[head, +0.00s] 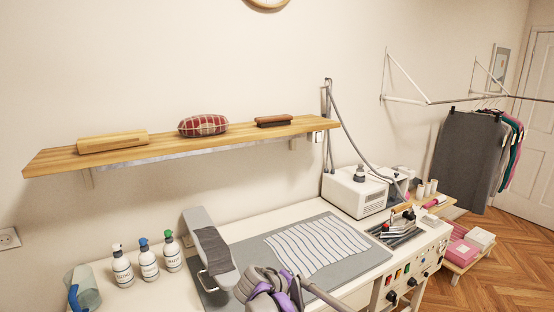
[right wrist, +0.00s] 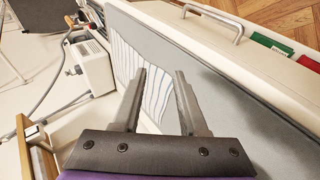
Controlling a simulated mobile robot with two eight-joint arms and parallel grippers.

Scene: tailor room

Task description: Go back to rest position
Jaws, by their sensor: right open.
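My right gripper (right wrist: 160,74) is open in the right wrist view. Its two dark fingers stand apart with nothing held between them. Beyond them lies the white cloth with dark stripes (right wrist: 128,62), spread on the grey ironing mat; the gripper looks clear of both. In the head view the striped cloth (head: 318,246) lies flat on the grey mat (head: 372,256). A purple and grey part of my arm (head: 265,288) is in front of the mat at the bottom; no fingertips can be made out there. My left gripper is not in view.
The wooden shelf (head: 225,139) on the wall holds a wooden block, a plaid cushion and a brush. Clothes (head: 468,158) hang at right.

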